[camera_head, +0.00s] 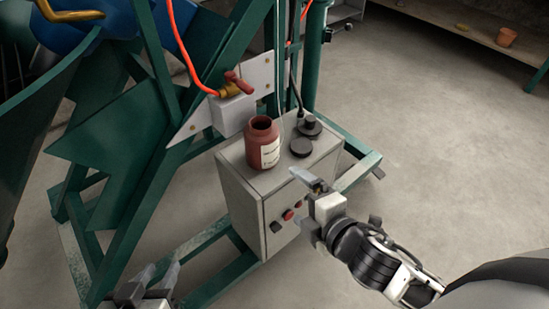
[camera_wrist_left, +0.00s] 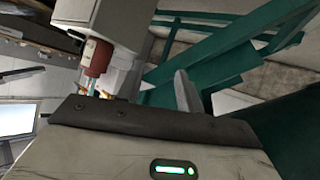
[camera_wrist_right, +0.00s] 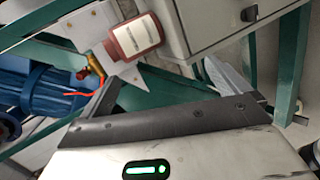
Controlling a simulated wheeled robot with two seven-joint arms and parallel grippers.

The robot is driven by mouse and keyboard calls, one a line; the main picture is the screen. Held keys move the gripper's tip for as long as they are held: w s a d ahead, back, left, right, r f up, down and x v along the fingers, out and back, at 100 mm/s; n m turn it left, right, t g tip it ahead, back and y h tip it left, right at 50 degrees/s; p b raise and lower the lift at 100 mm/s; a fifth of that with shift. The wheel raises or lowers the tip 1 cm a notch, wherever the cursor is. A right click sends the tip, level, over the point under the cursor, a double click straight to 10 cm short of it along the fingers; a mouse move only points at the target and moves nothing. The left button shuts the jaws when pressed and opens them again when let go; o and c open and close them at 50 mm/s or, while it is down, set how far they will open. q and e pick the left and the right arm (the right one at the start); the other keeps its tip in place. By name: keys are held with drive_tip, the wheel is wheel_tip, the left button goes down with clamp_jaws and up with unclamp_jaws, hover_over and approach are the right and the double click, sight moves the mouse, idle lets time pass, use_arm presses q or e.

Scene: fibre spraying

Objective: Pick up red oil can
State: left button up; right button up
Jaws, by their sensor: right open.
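The red oil can (camera_head: 262,146) is a dark red bottle with a white label and an open neck. It stands upright on the grey control box (camera_head: 237,187). The can also shows in the left wrist view (camera_wrist_left: 96,57) and, large and tilted by the camera angle, in the right wrist view (camera_wrist_right: 137,38). My right gripper (camera_head: 304,203) is open and empty, in front and to the right of the can, near the box's front face. My left gripper (camera_head: 160,276) is open and empty, low at the bottom left, apart from the can.
A dark round cap (camera_head: 301,147) and a black knob-like fitting (camera_head: 310,124) sit on the box top beside the can. A valve with a red handle (camera_head: 236,88) is just behind it. Green machine framing (camera_head: 150,190) surrounds the box.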

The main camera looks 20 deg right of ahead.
sight(270, 150)
drive_tip(key=w+n+t+b, duration=0.1)
drive_tip(key=w+n+b, duration=0.1)
drive_tip(key=w+n, duration=0.2)
drive_tip(key=w+n+t+y+b, duration=0.1)
drive_tip(key=w+n+b, duration=0.2)
drive_tip(key=n, duration=0.6)
drive_tip(key=w+n+t+b, duration=0.2)
drive_tip(key=w+n, duration=0.4)
drive_tip(key=n, duration=0.1)
drive_tip(key=shift+w+a+f+y+b, duration=0.1)
drive_tip(key=shift+a+f+y+b, duration=0.1)
drive_tip(key=shift+a+y+b, duration=0.15)
drive_tip(key=b+x, duration=0.1)
drive_tip(key=x, duration=0.4)
drive_tip(key=shift+w+d+f, duration=0.15)
drive_tip(key=shift+w+f, duration=0.05)
drive_tip(key=shift+w, duration=0.35)
use_arm(q)
drive_tip(key=d+f+h, duration=0.1)
drive_tip(key=d+f, duration=0.2)
drive_tip(key=f, duration=0.3)
drive_tip(key=shift+w+m+t+h, duration=0.3)
drive_tip(key=shift+w+h, duration=0.1)
drive_tip(key=shift+f, duration=0.15)
use_arm(e)
drive_tip(key=shift+c, duration=0.3)
